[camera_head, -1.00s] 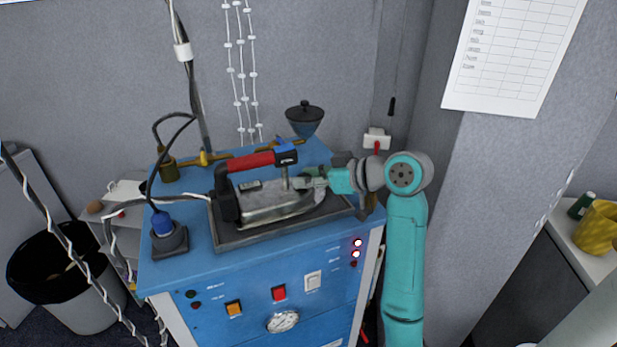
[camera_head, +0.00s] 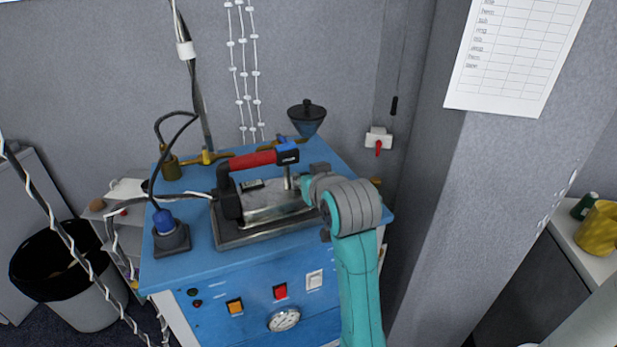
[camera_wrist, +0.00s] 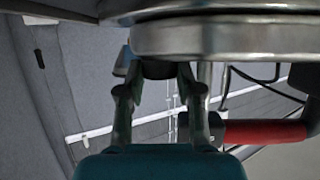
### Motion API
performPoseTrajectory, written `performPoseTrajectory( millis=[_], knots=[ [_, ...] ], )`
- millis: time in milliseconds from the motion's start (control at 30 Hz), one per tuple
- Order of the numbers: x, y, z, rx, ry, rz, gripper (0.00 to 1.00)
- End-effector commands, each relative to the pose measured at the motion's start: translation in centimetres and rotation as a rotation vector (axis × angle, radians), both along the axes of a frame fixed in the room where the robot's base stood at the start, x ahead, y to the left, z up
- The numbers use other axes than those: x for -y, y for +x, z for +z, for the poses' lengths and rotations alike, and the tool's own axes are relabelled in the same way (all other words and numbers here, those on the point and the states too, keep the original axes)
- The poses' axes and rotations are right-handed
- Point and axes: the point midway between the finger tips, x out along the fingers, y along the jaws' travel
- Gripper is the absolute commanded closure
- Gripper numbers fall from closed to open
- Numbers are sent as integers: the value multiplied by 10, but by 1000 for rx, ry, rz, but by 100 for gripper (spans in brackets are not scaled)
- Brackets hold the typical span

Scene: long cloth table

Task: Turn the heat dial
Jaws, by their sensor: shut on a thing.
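The steam iron (camera_head: 265,202) rests on a dark tray on top of the blue ironing cabinet, its red handle (camera_head: 252,160) upward. In the wrist view the iron's metal body (camera_wrist: 235,35) fills the top, and its red handle (camera_wrist: 265,132) shows at the lower right. My gripper (camera_wrist: 158,75) has its two fingers closed on a small dark round knob under the iron's body, which looks like the heat dial (camera_wrist: 158,69). In the head view my gripper (camera_head: 300,184) is at the iron's right end, and its fingertips and the dial cannot be made out.
The blue cabinet (camera_head: 240,275) carries switches and a gauge on its front. A black cable runs to a blue plug (camera_head: 163,222) at the left. A dark funnel-like pot (camera_head: 307,118) stands at the back. A wall switch (camera_head: 378,140) and grey wall are to the right.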

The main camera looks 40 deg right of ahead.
Motion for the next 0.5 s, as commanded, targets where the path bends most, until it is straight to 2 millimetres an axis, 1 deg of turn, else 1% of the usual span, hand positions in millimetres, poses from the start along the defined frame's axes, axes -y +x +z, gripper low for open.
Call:
performPoseTrajectory(
  millis=[200, 500],
  knots=[
    [-1, 1, 0, 0, 0, -74, 100],
    [-1, 1, 0, -1, 0, -103, 100]
  ],
)
